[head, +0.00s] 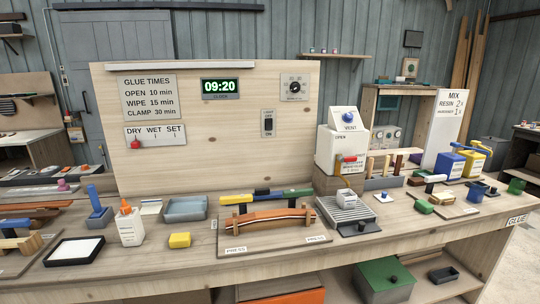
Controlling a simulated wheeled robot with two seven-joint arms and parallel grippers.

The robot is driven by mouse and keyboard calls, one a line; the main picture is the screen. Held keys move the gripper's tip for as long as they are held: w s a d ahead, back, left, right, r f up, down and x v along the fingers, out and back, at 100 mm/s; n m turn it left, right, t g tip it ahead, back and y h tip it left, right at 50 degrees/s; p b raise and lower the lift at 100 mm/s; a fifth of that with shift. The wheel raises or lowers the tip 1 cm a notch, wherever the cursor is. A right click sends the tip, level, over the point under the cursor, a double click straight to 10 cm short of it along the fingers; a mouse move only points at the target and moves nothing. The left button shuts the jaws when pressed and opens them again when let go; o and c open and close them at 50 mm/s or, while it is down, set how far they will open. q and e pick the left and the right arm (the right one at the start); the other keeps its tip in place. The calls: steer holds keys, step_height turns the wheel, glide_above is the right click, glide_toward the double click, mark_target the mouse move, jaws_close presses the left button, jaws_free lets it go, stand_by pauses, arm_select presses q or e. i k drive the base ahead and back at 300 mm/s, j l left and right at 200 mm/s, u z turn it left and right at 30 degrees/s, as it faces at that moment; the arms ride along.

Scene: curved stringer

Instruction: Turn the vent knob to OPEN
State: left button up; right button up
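The vent knob (347,117) is blue and sits on the sloped upper face of a white box (328,156), right of the panel. The word VENT is printed below the knob. The word OPEN is printed at the box's upper left. The way the knob points is too small to tell. The box rests on a brown wooden block (333,184) on the bench. Neither of my grippers is in view.
A red-handled tool (348,159) stands in front of the box. A grey ribbed tray (347,213) and a clamped curved wooden piece (268,220) lie nearer. The tall wooden panel (215,145) has a clock (220,88) and a black dial (294,87).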

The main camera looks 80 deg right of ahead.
mark_target(348, 117)
steer(key=z, duration=3.3)
